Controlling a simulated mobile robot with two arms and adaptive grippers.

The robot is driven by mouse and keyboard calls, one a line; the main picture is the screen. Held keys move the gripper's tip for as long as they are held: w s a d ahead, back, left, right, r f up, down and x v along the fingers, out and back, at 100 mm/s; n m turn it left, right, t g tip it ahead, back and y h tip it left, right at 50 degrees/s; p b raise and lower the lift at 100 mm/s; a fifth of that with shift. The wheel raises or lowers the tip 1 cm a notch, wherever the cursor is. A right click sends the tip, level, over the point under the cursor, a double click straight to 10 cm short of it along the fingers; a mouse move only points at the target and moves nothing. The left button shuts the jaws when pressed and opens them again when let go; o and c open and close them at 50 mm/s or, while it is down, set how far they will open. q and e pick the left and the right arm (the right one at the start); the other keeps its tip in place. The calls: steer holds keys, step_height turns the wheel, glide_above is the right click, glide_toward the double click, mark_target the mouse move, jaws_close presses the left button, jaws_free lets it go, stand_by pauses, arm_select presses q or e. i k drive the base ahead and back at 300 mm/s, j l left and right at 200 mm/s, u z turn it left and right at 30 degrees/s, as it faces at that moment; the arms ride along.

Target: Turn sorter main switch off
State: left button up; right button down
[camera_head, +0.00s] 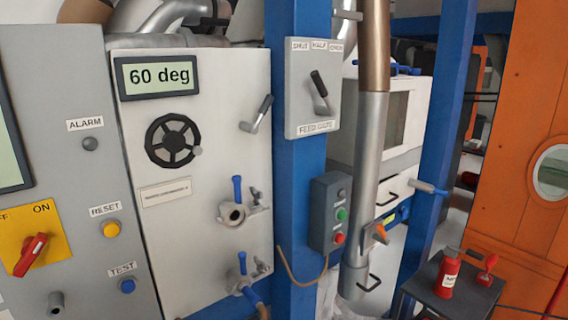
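A red rotary switch handle (30,255) sits on a yellow plate (62,249) at the far left, on a grey cabinet. The plate is marked ON and a partly cut-off OFF; the handle tilts up and right, toward ON. An orange rotary handle (379,233) shows on a machine behind the blue post; its markings are too small to read. No label in view names the sorter, so I cannot tell which of these is its main switch. Neither of my grippers is in view.
The grey cabinet (68,193) has ALARM, RESET and TEST items. Beside it, a white panel (215,165) carries a "60 deg" display, a black handwheel and valves. A blue post (292,195) holds a feed gate lever and a button box (327,213). A small table (455,296) stands right.

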mark_target(32, 246)
steer(key=u, duration=1.35)
